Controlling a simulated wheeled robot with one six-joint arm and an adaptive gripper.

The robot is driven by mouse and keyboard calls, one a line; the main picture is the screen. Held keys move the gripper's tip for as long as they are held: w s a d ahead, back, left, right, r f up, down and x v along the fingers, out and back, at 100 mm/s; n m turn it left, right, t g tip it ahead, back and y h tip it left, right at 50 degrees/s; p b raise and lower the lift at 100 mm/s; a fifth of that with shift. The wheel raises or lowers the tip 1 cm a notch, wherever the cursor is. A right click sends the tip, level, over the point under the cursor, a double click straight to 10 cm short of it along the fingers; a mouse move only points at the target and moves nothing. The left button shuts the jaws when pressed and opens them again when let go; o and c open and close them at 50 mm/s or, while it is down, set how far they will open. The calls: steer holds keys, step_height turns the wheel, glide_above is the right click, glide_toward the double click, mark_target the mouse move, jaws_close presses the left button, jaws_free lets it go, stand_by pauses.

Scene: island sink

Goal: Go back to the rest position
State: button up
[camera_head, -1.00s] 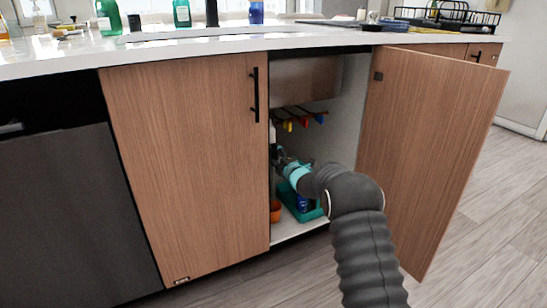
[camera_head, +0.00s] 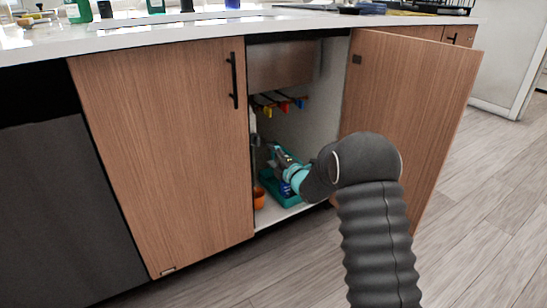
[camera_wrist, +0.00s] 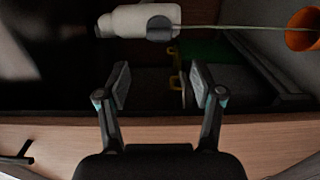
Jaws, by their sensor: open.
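My gripper (camera_wrist: 160,90) is open in the wrist view, with nothing between its fingers. In the head view, my arm reaches into the open sink cabinet (camera_head: 320,110), and the gripper end is partly hidden among the things inside. A white bottle (camera_wrist: 140,21) lies across the top of the wrist view, beyond the fingertips and apart from them.
The right cabinet door (camera_head: 405,110) stands open beside my arm; the left door (camera_head: 160,150) is shut. A teal caddy (camera_head: 270,183) and an orange cup (camera_head: 259,198) sit inside. Valve handles (camera_head: 284,107) hang above. The floor (camera_head: 480,220) at right is clear.

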steer(key=shift+s+d, duration=0.1)
steer(key=shift+s, duration=0.1)
stand_by(0.3)
